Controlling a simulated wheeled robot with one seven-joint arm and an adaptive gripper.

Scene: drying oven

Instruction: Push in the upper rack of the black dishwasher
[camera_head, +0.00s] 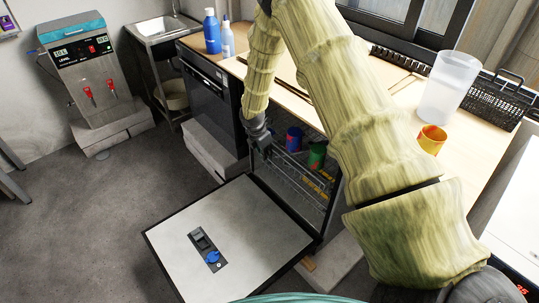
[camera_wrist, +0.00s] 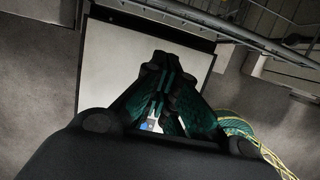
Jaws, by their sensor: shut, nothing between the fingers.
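The black dishwasher (camera_head: 335,192) stands under the wooden counter with its door (camera_head: 265,225) folded down. The wire upper rack (camera_head: 295,176) shows in the opening; a blue cup and a green cup (camera_head: 317,153) are at it. How far out it sits is hard to tell, as my arm covers part of it. My gripper (camera_head: 265,150) is shut and empty, at the rack's front left. In the wrist view my gripper (camera_wrist: 158,110) points down over the pale door panel (camera_wrist: 105,55), and a rack edge (camera_wrist: 200,22) crosses the top. I cannot tell whether they touch.
Another black appliance (camera_head: 210,100) stands left of the opening. The counter holds blue and white bottles (camera_head: 212,32), a clear container (camera_head: 447,88), an orange cup (camera_head: 432,139) and a black basket (camera_head: 495,100). The floor (camera_head: 90,215) left of the door is clear.

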